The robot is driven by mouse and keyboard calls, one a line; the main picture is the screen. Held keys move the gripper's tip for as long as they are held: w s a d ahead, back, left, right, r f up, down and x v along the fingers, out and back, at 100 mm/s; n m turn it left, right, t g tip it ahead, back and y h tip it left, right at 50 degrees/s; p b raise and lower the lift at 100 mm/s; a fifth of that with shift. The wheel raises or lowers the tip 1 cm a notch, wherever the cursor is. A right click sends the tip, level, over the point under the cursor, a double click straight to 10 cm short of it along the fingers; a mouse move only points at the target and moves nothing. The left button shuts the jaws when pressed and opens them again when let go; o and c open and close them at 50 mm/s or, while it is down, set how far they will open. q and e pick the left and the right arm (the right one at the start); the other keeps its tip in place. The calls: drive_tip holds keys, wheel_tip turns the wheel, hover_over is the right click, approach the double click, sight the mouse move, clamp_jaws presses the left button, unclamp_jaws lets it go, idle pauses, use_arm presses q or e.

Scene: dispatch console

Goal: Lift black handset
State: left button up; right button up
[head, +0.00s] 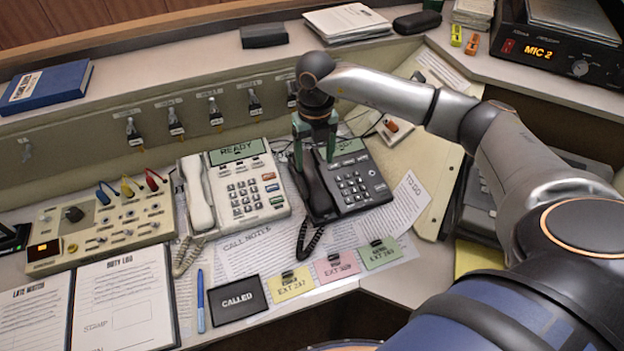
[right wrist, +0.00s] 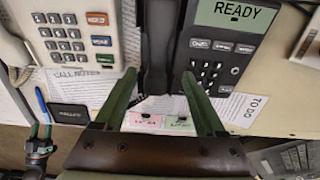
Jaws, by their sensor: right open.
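The black handset (head: 316,194) lies in its cradle on the left side of the black desk phone (head: 362,186), whose screen reads READY. My right gripper (head: 315,152) is over the handset's upper part, its green fingers open on either side. In the right wrist view the handset (right wrist: 158,45) runs between the two open fingers (right wrist: 159,75), with gaps visible; I cannot tell whether either finger touches it. What seems to be my left gripper (right wrist: 39,143) shows small at the lower left of the right wrist view, its opening unclear. It is outside the head view.
A cream phone (head: 236,188) with its own handset stands just left. A switch panel (head: 100,215) is farther left. Hanging plugs (head: 254,103) line the back ledge.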

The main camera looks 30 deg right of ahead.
sight(312, 176)
drive_tip(key=shift+w+a+f, duration=0.1)
drive_tip(key=shift+w+f, duration=0.05)
drive_tip(key=shift+f, duration=1.4)
drive_tip(key=shift+w+a+f, duration=0.1)
drive_tip(key=shift+f, duration=1.4)
clamp_jaws()
